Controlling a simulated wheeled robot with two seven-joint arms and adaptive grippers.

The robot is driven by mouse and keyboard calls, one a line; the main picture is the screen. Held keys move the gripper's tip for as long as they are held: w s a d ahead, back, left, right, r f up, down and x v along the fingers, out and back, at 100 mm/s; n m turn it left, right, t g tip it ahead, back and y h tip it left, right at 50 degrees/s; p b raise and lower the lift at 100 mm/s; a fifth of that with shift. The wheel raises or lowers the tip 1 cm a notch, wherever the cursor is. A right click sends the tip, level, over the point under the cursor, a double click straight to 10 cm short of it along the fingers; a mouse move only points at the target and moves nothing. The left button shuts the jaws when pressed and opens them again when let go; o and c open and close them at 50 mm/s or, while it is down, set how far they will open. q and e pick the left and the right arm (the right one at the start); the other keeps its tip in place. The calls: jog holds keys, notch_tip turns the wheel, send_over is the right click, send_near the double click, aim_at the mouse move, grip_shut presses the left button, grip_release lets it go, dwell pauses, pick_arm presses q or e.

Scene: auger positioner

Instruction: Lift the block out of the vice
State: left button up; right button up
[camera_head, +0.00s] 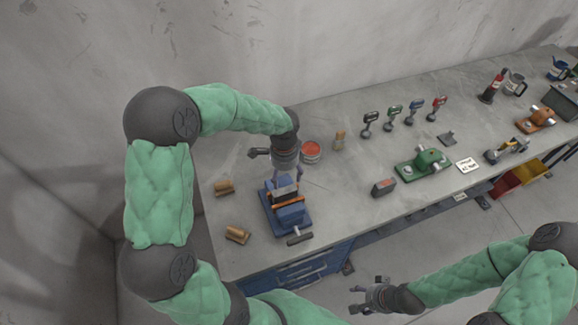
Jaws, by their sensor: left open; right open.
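A blue vice (292,216) with orange jaw strips stands on the workbench at the left. A dark grey block (284,194) appears to sit between its jaws, partly hidden by my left gripper. My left gripper (285,180) is open and points down right over the vice, with its fingertips close to the block. I cannot tell whether the fingers touch it. My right gripper (358,298) is open and empty, low in front of the bench, far from the vice.
Wooden pieces (237,234) lie left of the vice. A red-topped tin (311,151) and a small brush-like item (339,140) stand behind it. A dark red block (383,187) and a green vice (421,165) are to the right. Bare bench lies between.

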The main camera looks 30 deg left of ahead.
aim_at(286, 192)
pick_arm(q)
notch_tip(286, 192, down, 9)
jog(key=shift+r, duration=0.1)
jog(key=shift+w+f, duration=0.1)
jog(key=shift+f, duration=0.35)
grip_shut()
jog(key=shift+w+r, duration=0.1)
jog(key=shift+r, duration=0.05)
jog(key=shift+s+d, duration=0.2)
jog(key=shift+d, duration=0.05)
dwell(0.3)
jog(key=shift+r, duration=0.2)
